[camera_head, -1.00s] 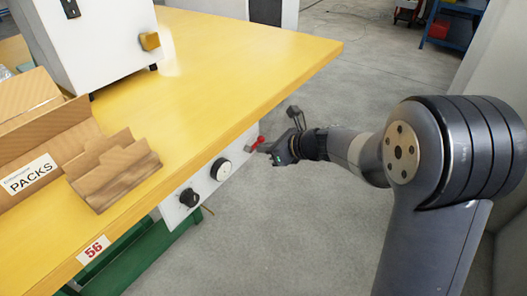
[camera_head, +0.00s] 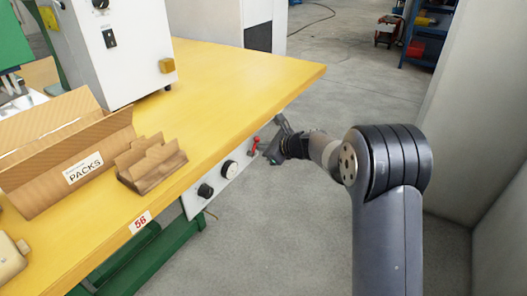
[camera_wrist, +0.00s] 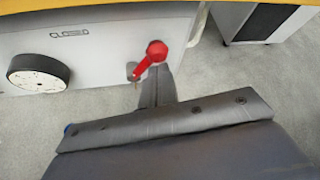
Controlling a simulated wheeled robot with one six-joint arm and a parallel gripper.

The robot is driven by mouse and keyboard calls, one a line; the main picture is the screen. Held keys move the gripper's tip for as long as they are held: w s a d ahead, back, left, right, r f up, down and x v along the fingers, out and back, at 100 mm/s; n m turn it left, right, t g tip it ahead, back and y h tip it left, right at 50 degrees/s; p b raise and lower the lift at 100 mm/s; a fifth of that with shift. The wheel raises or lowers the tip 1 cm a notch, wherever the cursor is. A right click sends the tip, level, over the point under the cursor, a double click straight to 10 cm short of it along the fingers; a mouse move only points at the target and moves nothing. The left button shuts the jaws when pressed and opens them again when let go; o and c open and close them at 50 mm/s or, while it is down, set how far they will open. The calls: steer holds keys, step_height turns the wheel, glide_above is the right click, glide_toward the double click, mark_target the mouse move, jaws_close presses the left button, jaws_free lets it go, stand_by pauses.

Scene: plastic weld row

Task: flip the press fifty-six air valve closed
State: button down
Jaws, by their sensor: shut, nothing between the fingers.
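The air valve is a red lever with a round knob (camera_wrist: 156,50), on a pale panel under the table's front edge. In the wrist view the lever slants up and right from its pivot, away from the "CLOSED" lettering (camera_wrist: 68,34) at upper left. The lever also shows small and red in the head view (camera_head: 253,143). My gripper (camera_wrist: 157,76) is shut and empty, its tips just below the knob in the wrist view. I cannot tell whether they touch the lever. In the head view my gripper (camera_head: 268,146) is close beside the panel's right end.
A dial (camera_head: 229,169) and a black knob (camera_head: 205,190) sit on the panel left of the lever. The yellow table (camera_head: 225,90) carries a white machine (camera_head: 130,65) and a PACKS box (camera_head: 70,165). Its label reads 56 (camera_head: 140,222).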

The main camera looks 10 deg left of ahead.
steer(key=shift+s+a+r+n+t, duration=0.3)
steer(key=shift+s+r, duration=0.2)
steer(key=shift+s, duration=0.15)
steer(key=shift+s+a, duration=0.2)
steer(key=shift+s, duration=0.15)
stand_by(0.4)
